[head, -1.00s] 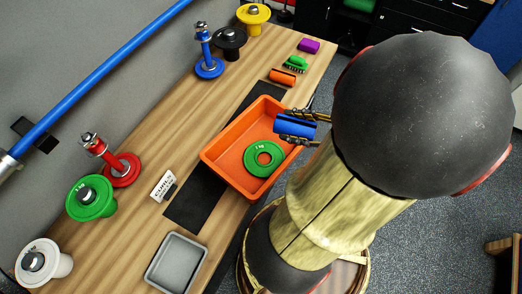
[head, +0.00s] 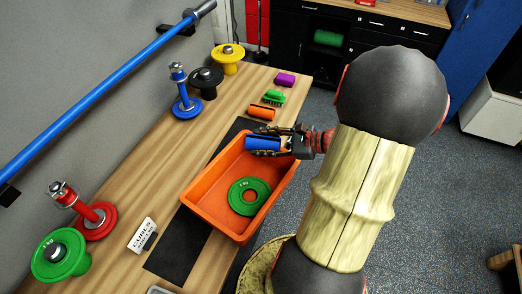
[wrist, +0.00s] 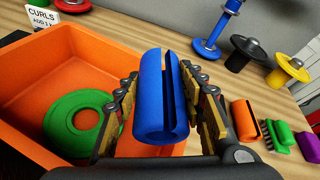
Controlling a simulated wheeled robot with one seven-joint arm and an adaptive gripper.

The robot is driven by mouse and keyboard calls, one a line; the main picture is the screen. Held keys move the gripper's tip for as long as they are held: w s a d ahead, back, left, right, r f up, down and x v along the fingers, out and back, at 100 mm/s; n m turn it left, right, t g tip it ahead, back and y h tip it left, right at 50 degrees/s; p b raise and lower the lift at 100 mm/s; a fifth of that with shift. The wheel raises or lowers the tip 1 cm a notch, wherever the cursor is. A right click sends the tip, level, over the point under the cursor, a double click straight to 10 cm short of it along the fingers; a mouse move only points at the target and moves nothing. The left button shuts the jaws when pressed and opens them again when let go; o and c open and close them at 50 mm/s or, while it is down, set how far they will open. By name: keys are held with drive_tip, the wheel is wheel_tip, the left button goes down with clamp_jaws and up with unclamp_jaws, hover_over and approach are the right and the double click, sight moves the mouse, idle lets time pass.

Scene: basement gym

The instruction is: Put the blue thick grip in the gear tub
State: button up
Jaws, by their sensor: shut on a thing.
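The blue thick grip (head: 263,144) is a short split cylinder held between the fingers of my gripper (head: 283,141). In the wrist view the blue grip (wrist: 161,95) sits between both finger pads of my gripper (wrist: 163,110), which is shut on it. The gear tub (head: 204,192) is an orange open box on the bench. A green plate (head: 249,196) lies in it. The grip is above the tub's far right end. In the wrist view the orange tub (wrist: 30,95) spreads to the left of and beneath the grip.
An orange grip (head: 261,113), a green brush (head: 274,97) and a purple grip (head: 286,79) lie beyond the tub. Weight posts and plates stand along the wall, including a blue post (head: 184,100). A CURLS card (head: 142,235) stands left of the tub.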

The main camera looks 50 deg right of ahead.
sight(261, 148)
drive_tip(key=f, duration=0.1)
drive_tip(key=f+b, duration=0.1)
drive_tip(key=f, duration=0.1)
drive_tip(key=shift+w+d+f+b, duration=0.2)
drive_tip(key=shift+w+f+b, duration=0.05)
drive_tip(key=shift+w+b, duration=0.05)
drive_tip(key=shift+f, duration=0.1)
drive_tip(key=shift+f, duration=0.5)
drive_tip(key=shift+f+b, duration=0.15)
drive_tip(key=shift+b, duration=0.15)
drive_tip(key=o, duration=1.3)
drive_tip(key=shift+c, duration=0.2)
drive_tip(key=shift+o, duration=0.2)
